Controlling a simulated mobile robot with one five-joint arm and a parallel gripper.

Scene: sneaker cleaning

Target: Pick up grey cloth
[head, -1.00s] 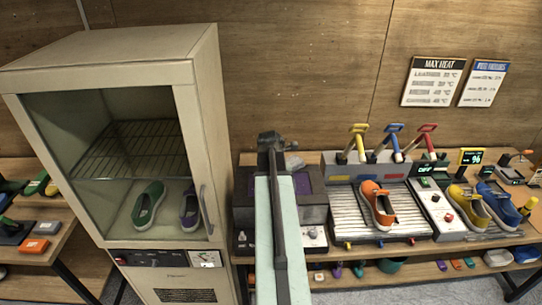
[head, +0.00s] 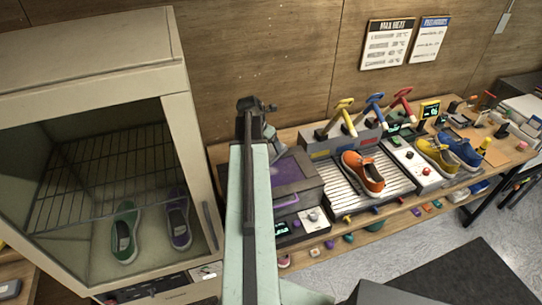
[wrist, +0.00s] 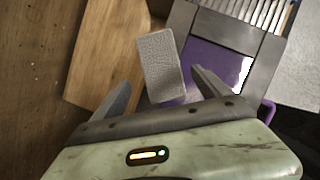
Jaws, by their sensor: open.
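A grey cloth (wrist: 158,58) with a fine texture shows in the wrist view as a small folded-looking rectangle. It lies at the edge of the purple-topped machine (wrist: 222,62), partly over the wooden bench top. My gripper (wrist: 162,80) is open and empty, with one finger on each side of the cloth's lower part in the picture. I cannot tell the height gap between the fingers and the cloth. In the head view my gripper (head: 256,106) is above the back left of the bench, and my arm hides much of what is behind it.
A cream cabinet (head: 185,110) with a green shoe (head: 124,232) and a purple shoe (head: 178,222) stands close on the left. Right of the purple-topped machine, an orange shoe (head: 363,172) sits on a ribbed plate, with yellow, blue and red handles behind it.

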